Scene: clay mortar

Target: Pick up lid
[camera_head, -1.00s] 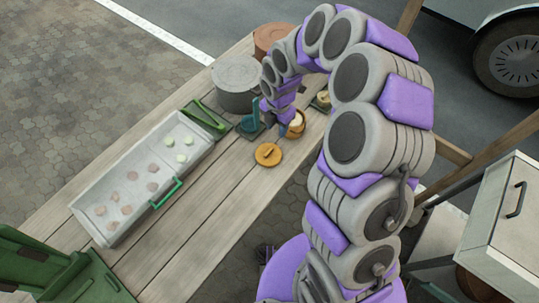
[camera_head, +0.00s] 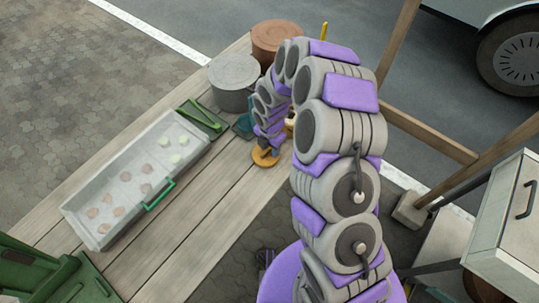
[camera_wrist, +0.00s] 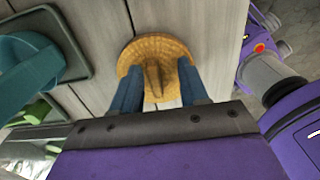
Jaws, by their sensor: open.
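The lid (camera_head: 265,158) is a round, orange-brown disc lying on the wooden table (camera_head: 215,190). In the wrist view the lid (camera_wrist: 172,50) shows a raised bar handle across its middle. My gripper (camera_wrist: 158,80) is open, with one blue finger on each side of the handle. The fingers overlap the near part of the lid in the picture; I cannot tell whether they touch it. In the head view my gripper (camera_head: 268,148) is right over the lid and hides part of it.
A grey tray (camera_head: 80,220) with several small pieces and a green handle lies left on the table. A grey pot (camera_head: 232,95) and a brown pot (camera_head: 275,45) stand at the back. Teal and green items (camera_head: 205,118) lie between. The pot (camera_head: 290,122) behind my arm is mostly hidden.

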